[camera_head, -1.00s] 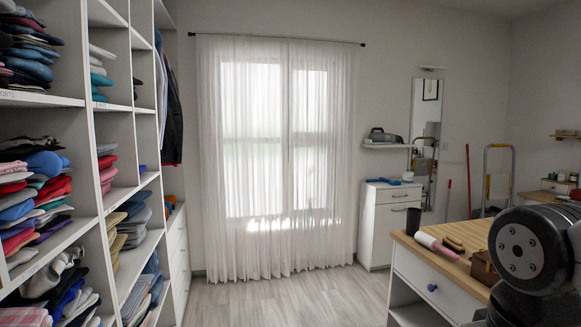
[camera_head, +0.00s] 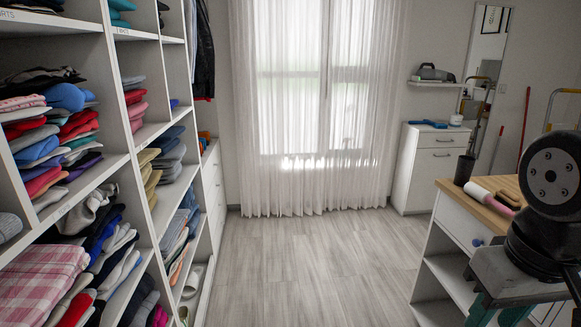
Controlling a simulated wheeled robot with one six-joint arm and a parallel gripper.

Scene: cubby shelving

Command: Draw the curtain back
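A sheer white curtain (camera_head: 308,178) hangs closed across the window on the far wall, in the middle of the head view. Its two panels meet near the centre and their hems reach close to the floor. The curtain rod is above the top edge of the picture. The window's frame and panes show faintly through the cloth. Part of my arm shows at the right edge, well in front of the curtain and apart from it. My gripper's fingers are not visible.
Cubby shelving (camera_head: 112,75) full of folded clothes runs along the left. A wooden-topped counter (camera_head: 492,200) with a lint roller (camera_head: 493,191) stands at the right, near my arm. A white cabinet (camera_head: 425,160) stands right of the curtain. The grey floor (camera_head: 295,260) between is clear.

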